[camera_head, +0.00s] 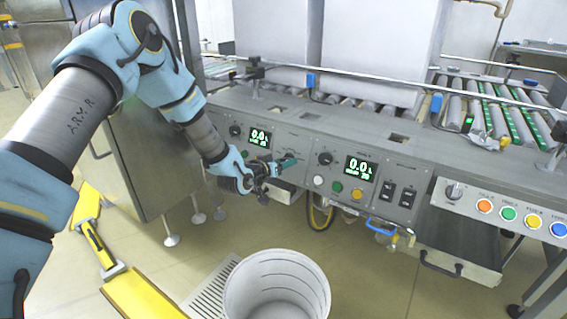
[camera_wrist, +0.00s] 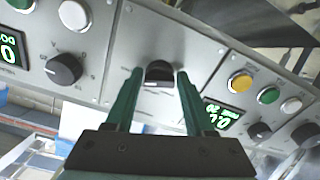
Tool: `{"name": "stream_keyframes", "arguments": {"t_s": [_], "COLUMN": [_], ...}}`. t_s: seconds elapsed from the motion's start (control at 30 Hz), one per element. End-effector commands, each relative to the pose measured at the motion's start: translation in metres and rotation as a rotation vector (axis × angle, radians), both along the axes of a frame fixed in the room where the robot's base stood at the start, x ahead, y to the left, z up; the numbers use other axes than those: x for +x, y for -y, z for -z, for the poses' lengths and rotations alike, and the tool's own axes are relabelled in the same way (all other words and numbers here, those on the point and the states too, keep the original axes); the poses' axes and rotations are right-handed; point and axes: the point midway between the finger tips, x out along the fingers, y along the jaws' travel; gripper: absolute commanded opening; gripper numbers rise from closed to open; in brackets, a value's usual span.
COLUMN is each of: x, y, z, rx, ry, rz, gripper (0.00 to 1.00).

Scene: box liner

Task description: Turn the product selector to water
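A black rotary knob (camera_wrist: 159,73), which I take to be the product selector, sits on a grey panel plate at the centre of the wrist view. Its labels are too small to read. My gripper (camera_wrist: 160,78) is open, with one green finger on each side of the knob and a small gap visible at both sides. In the head view my gripper (camera_head: 287,161) is at the machine's front panel and mostly hides this knob. I cannot tell which product the knob points to.
A white bin (camera_head: 277,290) stands below on the floor. Colored buttons (camera_head: 508,213) line the right panel. A yellow barrier (camera_head: 140,292) lies at left.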

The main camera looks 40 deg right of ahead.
Motion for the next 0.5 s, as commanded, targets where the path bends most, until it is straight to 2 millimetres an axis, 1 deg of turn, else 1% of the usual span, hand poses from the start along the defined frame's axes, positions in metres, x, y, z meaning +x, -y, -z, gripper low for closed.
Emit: {"name": "stream_keyframes", "arguments": {"t_s": [0.03, 0.17, 0.2, 0.4, 0.5], "x": [0.0000, 0.0001, 0.0000, 0.0001, -0.0008], "y": [0.0000, 0.0000, 0.0001, 0.0000, -0.0038], "z": [0.0001, -0.0002, -0.0003, -0.0006, -0.0020], "rx": [0.000, -0.001, -0.001, -0.001, -0.001], "ry": [0.000, -0.001, -0.001, -0.001, -0.002], "rz": [0.000, -0.001, -0.001, -0.001, -0.001], "gripper": [0.61, 0.76, 0.78, 0.78, 0.78]}}
